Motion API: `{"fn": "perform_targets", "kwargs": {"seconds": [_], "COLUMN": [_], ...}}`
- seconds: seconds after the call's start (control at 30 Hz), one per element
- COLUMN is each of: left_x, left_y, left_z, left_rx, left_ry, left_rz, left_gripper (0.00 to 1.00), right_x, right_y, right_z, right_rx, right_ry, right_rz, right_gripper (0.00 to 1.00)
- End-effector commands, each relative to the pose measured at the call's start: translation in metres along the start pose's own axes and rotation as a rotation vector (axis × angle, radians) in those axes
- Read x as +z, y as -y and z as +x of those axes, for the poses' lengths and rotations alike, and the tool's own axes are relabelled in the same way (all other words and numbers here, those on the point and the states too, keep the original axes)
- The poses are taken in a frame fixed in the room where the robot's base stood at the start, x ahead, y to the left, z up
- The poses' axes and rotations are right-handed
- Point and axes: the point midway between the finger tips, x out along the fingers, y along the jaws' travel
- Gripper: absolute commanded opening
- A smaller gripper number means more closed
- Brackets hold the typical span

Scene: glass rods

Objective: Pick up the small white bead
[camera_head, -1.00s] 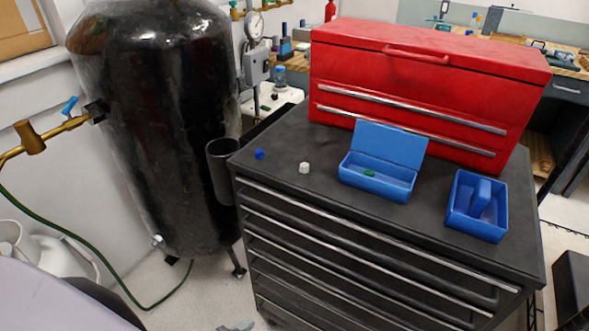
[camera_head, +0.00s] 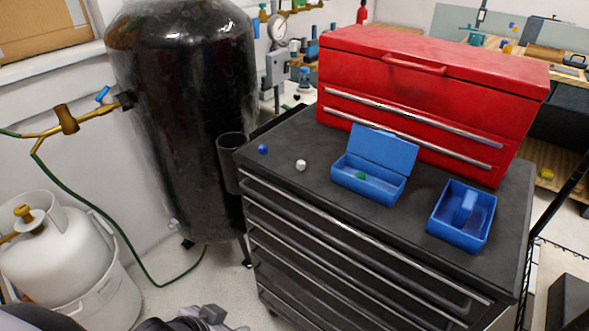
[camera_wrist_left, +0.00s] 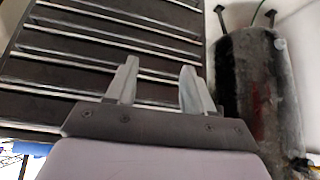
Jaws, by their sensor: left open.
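The small white bead (camera_head: 301,165) sits on the black top of the tool cabinet (camera_head: 300,205), near its left front edge. A blue bead (camera_head: 263,149) lies to its left, apart from it. A green bead (camera_head: 361,175) lies inside the open blue box (camera_head: 372,188). In the left wrist view my left gripper (camera_wrist_left: 157,80) is open and empty, its two fingers apart in front of the cabinet's drawers. At the bottom of the head view a part of my left gripper (camera_head: 208,315) shows, low and well away from the bead. My right gripper is out of view.
A second blue bin (camera_head: 463,214) stands at the cabinet's right. A red toolbox (camera_head: 425,95) fills the back of the top. A black cup (camera_head: 230,160) hangs at the left side, beside a tall black tank (camera_head: 185,110). The top around the white bead is clear.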

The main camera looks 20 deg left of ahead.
Motion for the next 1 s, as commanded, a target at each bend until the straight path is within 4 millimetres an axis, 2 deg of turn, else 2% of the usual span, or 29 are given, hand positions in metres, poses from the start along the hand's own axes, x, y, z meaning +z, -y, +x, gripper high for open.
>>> {"fn": "perform_targets", "kwargs": {"seconds": [0.03,0.17,0.33,0.5,0.6,0.73,1.0], "left_x": [-0.024,-0.069,-0.146,-0.23,-0.264,-0.289,-0.307], "left_y": [0.002,0.002,0.008,0.024,0.035,0.044,0.045], "left_z": [-0.004,0.004,0.02,0.026,0.022,0.017,0.024], "left_rx": [0.007,0.04,0.082,0.112,0.118,0.12,0.122], "left_ry": [-0.027,-0.121,-0.337,-0.592,-0.703,-0.789,-0.817], "left_rz": [0.016,0.044,0.075,0.082,0.077,0.07,0.065], "left_gripper": [0.52,0.52,0.52,0.52,0.52,0.52,0.52], "right_x": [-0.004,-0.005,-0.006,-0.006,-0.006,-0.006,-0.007], "right_y": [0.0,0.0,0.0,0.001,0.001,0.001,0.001], "right_z": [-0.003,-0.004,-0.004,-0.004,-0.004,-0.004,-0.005], "right_rx": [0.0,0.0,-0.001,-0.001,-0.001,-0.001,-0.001], "right_ry": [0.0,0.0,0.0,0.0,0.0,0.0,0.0], "right_rz": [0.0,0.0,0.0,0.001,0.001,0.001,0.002], "right_gripper": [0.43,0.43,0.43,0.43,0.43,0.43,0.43]}}
